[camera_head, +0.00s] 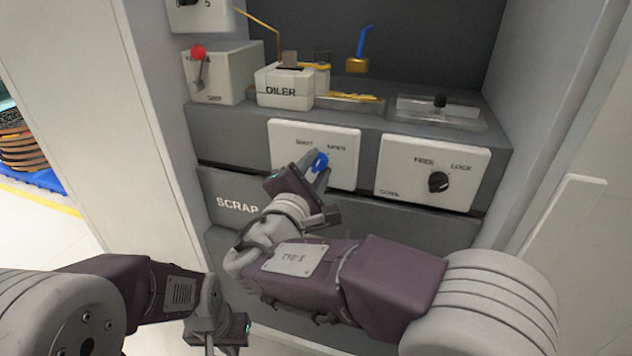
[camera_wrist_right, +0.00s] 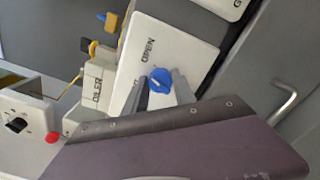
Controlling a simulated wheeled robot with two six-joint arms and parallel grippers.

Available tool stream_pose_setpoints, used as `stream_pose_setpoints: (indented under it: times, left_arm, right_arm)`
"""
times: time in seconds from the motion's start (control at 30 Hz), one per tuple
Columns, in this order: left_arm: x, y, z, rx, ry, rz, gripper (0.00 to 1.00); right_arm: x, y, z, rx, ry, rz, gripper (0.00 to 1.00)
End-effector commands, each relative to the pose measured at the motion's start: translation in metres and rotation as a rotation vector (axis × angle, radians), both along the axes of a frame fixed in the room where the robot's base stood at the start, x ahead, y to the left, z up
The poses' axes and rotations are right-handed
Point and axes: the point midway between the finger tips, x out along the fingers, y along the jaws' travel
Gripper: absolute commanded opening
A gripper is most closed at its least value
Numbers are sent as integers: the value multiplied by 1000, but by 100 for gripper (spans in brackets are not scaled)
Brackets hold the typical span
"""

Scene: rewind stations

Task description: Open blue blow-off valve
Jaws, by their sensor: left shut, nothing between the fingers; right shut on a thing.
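The blue valve knob (camera_head: 320,160) sits on a white panel (camera_head: 345,175) lettered "SHUT" and "OPEN" in the middle of the cabinet front. My right gripper (camera_head: 317,167) is at the panel, its fingers closed around the blue knob. In the right wrist view the blue knob (camera_wrist_right: 160,79) shows between the two grey fingertips (camera_wrist_right: 160,90), with "OPEN" readable on the panel (camera_wrist_right: 185,45). The knob's exact pointing direction is partly hidden by the fingers. My left gripper (camera_head: 228,330) is low at the front, away from the panel, shut and empty.
A panel with a black knob (camera_head: 438,182) marked "FREE" and "LOCK" is to the right. Above are a box labelled "OILER" (camera_head: 284,86), a red-tipped lever (camera_head: 198,52) and a clear-covered black knob (camera_head: 440,101). A "SCRAP" drawer (camera_head: 237,207) lies below left.

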Motion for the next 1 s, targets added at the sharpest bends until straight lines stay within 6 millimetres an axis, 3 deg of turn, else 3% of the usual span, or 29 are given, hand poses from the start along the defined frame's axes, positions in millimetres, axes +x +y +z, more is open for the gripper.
stream_pose_setpoints:
  times: [0.03,0.1,0.4,1.0]
  left_arm:
    - [0,0,-13,0,0,0,0]
    - [0,0,-21,0,0,0,0]
    - [0,0,-47,0,0,0,0]
    - [0,0,-59,0,0,0,0]
  right_arm:
    - [0,0,-8,39,-10,1,0]
    - [0,0,-8,92,-27,2,0]
    - [0,0,-6,278,-87,1,0]
    - [0,0,-3,387,-120,0,0]
